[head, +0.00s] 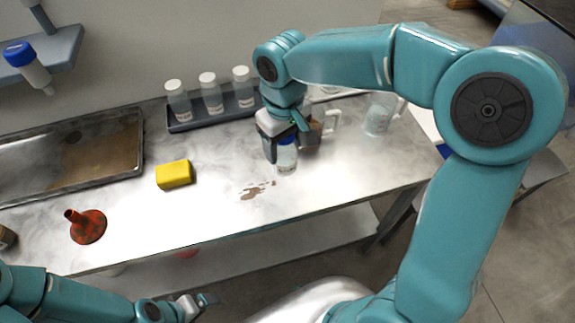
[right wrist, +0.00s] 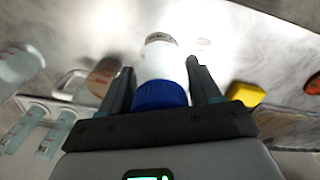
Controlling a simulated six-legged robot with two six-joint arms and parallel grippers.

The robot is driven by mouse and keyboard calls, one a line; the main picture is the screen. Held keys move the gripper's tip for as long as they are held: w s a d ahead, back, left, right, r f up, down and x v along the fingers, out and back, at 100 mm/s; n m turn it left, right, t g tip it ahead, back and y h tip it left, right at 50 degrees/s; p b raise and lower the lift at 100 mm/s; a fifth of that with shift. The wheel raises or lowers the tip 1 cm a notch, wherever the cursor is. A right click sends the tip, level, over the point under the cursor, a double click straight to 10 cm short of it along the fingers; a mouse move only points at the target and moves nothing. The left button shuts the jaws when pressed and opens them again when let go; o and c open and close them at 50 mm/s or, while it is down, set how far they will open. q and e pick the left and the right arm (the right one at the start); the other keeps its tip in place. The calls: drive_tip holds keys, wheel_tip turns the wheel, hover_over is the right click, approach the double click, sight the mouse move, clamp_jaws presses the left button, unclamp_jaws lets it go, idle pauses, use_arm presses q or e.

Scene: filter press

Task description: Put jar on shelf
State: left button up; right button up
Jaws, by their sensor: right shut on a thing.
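The jar (head: 287,157) is pale with a blue lid. My right gripper (head: 285,147) is shut on it from above, near the back right part of the table. In the right wrist view the jar (right wrist: 160,62) sits between the two fingers (right wrist: 164,85), its blue lid toward the palm. I cannot tell whether its base touches the table. A grey wall shelf (head: 58,46) shows at the upper left, with another blue-capped container (head: 27,62) at it. My left gripper (head: 198,303) is low at the bottom edge, apart from the jar; its opening is unclear.
A dark rack (head: 182,125) with white-capped bottles stands left of the jar. Glass beakers (head: 380,112) stand to the right. A yellow sponge (head: 174,174), red funnel (head: 88,226) and sink tray (head: 138,112) lie left.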

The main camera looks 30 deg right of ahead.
sight(285, 169)
wheel_tip(285, 169, down, 4)
drive_tip(key=shift+f, duration=0.2)
wheel_tip(285, 169, down, 4)
drive_tip(key=shift+s+r, duration=0.1)
drive_tip(key=shift+r, duration=0.1)
drive_tip(key=shift+w+f, duration=0.2)
drive_tip(key=shift+f, duration=0.25)
drive_tip(key=shift+s, duration=0.1)
drive_tip(key=o, duration=1)
drive_tip(key=shift+f, duration=0.15)
drive_tip(key=shift+o, duration=0.2)
